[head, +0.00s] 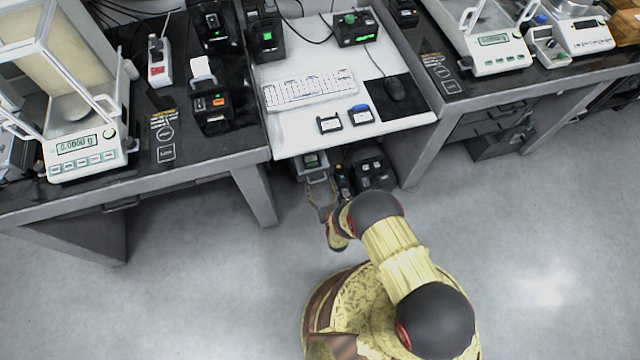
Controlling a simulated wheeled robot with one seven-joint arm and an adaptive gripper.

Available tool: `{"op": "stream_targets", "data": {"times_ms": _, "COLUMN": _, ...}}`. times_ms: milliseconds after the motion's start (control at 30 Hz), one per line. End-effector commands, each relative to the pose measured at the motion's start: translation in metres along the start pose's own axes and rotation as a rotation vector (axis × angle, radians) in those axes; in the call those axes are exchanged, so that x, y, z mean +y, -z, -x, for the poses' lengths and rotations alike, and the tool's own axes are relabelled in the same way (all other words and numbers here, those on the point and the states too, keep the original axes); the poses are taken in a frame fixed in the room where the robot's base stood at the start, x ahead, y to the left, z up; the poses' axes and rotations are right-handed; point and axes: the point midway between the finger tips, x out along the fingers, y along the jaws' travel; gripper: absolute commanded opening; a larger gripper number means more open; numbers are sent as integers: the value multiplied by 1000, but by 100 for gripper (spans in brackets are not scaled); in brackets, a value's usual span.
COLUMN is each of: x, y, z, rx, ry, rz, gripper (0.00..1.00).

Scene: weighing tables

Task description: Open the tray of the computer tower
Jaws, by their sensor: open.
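Under the white desk, a dark box (371,172) with small light buttons on it stands at the right. A grey box with a small greenish display (313,160) stands to its left. I cannot tell for sure which of them is the computer tower, and no tray can be made out. The desk top hides their rear parts. My gripper (324,192) is low, just in front of the desk and close to the grey box. It is small and partly hidden by my wrist; its fingers look open, and I see nothing between them. Contact cannot be told.
The floor (540,250) in front is clear.

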Motion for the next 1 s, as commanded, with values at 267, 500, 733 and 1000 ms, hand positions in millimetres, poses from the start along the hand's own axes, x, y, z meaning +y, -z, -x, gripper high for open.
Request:
{"op": "stream_targets", "data": {"times_ms": 267, "x": 0, "y": 0, "z": 49, "rx": -1, "ry": 0, "rz": 0, "gripper": 75}}
{"op": "stream_targets", "data": {"times_ms": 500, "x": 1, "y": 1, "z": 92, "rx": 2, "ry": -2, "rz": 0, "gripper": 75}}
{"op": "stream_targets", "data": {"times_ms": 733, "x": 2, "y": 1, "z": 112, "rx": 3, "ry": -3, "rz": -1, "gripper": 75}}
{"op": "stream_targets", "data": {"times_ms": 1000, "x": 2, "y": 1, "z": 114, "rx": 4, "ry": -4, "rz": -1, "gripper": 75}}
